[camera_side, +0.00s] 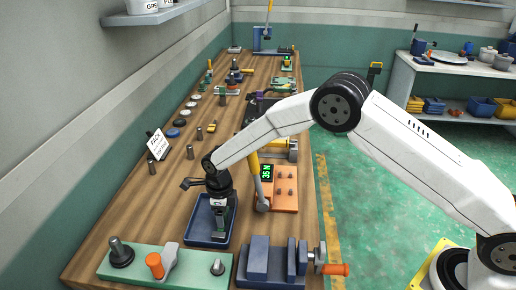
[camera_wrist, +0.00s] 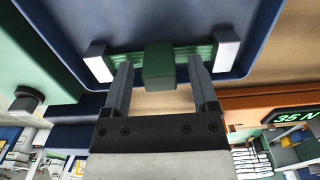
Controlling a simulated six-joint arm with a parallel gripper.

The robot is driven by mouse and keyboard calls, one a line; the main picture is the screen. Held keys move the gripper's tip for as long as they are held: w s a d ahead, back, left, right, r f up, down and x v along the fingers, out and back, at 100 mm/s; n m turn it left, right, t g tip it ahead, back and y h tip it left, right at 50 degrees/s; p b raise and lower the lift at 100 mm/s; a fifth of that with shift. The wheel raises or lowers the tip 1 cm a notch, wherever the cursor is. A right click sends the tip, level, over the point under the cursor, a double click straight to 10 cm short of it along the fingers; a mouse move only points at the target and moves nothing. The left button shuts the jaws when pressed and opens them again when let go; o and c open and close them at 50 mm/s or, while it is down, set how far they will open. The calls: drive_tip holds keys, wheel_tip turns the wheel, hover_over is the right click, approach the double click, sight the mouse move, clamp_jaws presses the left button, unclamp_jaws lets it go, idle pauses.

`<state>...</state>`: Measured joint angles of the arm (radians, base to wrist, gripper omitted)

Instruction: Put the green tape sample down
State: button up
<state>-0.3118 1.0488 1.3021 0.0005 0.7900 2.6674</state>
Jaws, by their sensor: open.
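The green tape sample (camera_wrist: 159,68) is a green strip with a raised block in its middle and a pale piece at each end. It lies in the blue tray (camera_wrist: 255,45), close to one wall, in the wrist view. My gripper (camera_wrist: 160,84) is open, with one finger on each side of the block and a gap at both sides. In the side view my gripper (camera_side: 220,224) points down into the blue tray (camera_side: 191,233) and partly hides the sample. Whether the sample rests flat on the tray floor is hard to tell.
An orange tester (camera_side: 286,200) with a lit display and a lever stands right of the tray. A green plate (camera_side: 195,262) with knobs and a blue vise (camera_side: 262,260) are in front. A white sign (camera_side: 158,144) and small metal cylinders stand behind, left. Bare wood lies left of the tray.

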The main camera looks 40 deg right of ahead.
drive_tip(key=shift+r, duration=0.15)
wheel_tip(320, 180, up, 12)
idle(0.6)
drive_tip(key=shift+s, duration=0.1)
idle(0.5)
drive_tip(key=s+d+n+t, duration=0.1)
drive_tip(key=s+d+n, duration=0.7)
drive_tip(key=s+n, duration=0.4)
drive_tip(key=s+d+r+n+t, duration=0.1)
drive_tip(key=s+d+n, duration=0.8)
drive_tip(key=s+n, duration=0.3)
drive_tip(key=shift+s+r+n+t, duration=0.15)
drive_tip(key=shift+r+n+t, duration=0.15)
drive_tip(key=shift+n, duration=1.2)
